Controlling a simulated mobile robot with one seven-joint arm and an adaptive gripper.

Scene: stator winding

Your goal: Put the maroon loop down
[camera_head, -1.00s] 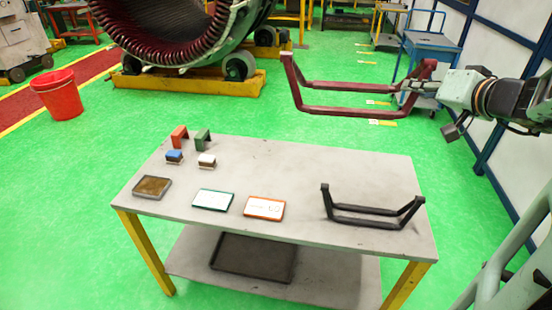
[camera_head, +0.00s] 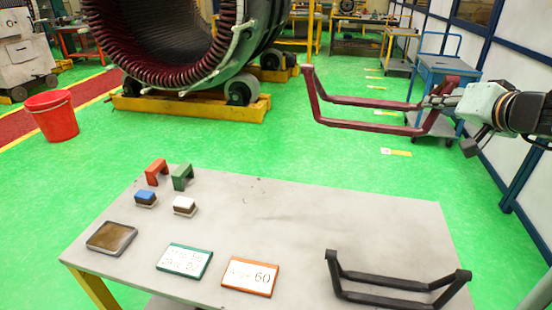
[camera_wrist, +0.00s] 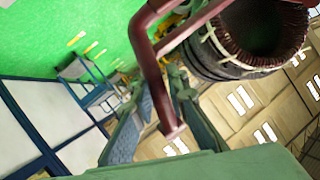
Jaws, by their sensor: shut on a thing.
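The maroon loop (camera_head: 372,127) is a long bent bar frame, held in the air beyond and above the back right of the grey table (camera_head: 330,215). My gripper (camera_head: 442,102) is shut on the loop's right end. In the wrist view the gripper (camera_wrist: 165,115) has its two fingers on either side of the maroon bar (camera_wrist: 148,62), whose end shows between them. The loop's far part runs out of the top of that view. A black loop (camera_head: 392,297) of similar shape lies on the table's front right.
On the table's left are a red block (camera_head: 157,172), a green block (camera_head: 182,177), two small brushes or blocks, a brown tray (camera_head: 111,238) and two framed cards (camera_head: 250,276). The table's back middle and right are clear. A large stator (camera_head: 120,50) stands behind.

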